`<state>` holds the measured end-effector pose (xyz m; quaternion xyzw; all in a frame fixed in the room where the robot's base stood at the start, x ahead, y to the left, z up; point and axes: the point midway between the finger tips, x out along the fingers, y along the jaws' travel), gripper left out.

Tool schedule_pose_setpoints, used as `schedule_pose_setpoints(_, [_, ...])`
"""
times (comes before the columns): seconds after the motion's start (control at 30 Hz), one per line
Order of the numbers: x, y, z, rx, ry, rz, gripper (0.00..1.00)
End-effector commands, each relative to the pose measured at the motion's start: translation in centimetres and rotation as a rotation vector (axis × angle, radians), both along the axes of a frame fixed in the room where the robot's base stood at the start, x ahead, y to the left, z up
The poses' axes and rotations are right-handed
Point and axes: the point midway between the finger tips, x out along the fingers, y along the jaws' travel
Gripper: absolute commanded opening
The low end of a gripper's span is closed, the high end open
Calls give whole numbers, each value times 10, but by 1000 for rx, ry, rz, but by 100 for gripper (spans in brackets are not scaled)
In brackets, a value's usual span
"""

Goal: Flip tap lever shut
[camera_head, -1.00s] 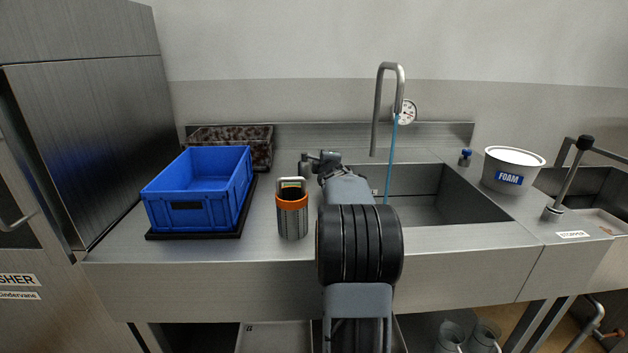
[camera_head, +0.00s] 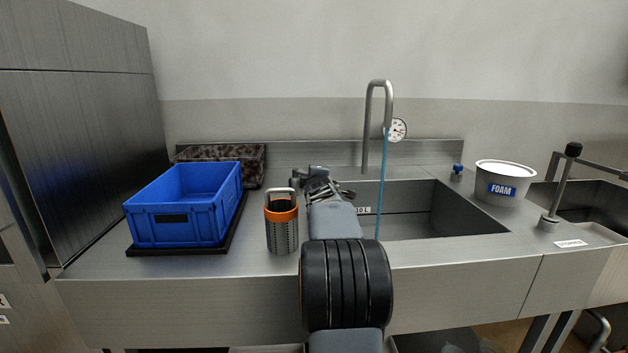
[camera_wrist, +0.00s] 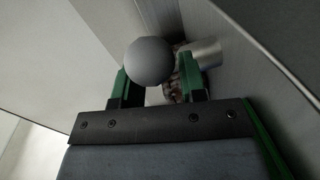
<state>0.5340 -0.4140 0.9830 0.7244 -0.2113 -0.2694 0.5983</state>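The tap (camera_head: 370,125) is a tall bent metal spout behind the sink, and a thin blue stream (camera_head: 381,190) runs from it into the basin. My gripper (camera_head: 316,172) is at the sink's back left corner, largely hidden by my own arm. In the wrist view, my gripper (camera_wrist: 156,78) has its two green fingers apart. A round grey knob (camera_wrist: 149,61) shows between them and overlaps the left fingertip. It looks like the lever's end, but its stem is hidden. Contact cannot be told. A short metal cylinder (camera_wrist: 206,52) lies just beyond the right finger.
A blue crate (camera_head: 185,205) and an orange-rimmed perforated canister (camera_head: 282,228) stand left of my arm. A speckled box (camera_head: 222,163) is behind the crate. A gauge (camera_head: 397,129) is beside the spout. A FOAM tub (camera_head: 503,181) and a black-knobbed lever (camera_head: 562,190) stand right.

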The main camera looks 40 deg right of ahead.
Motion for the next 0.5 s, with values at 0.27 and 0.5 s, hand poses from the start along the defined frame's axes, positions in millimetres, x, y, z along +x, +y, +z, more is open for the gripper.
schedule_pose_setpoints(0.27, [-2,2,0,-1,0,1,38])
schedule_pose_setpoints(0.5, [-29,24,6,-2,-1,0,38])
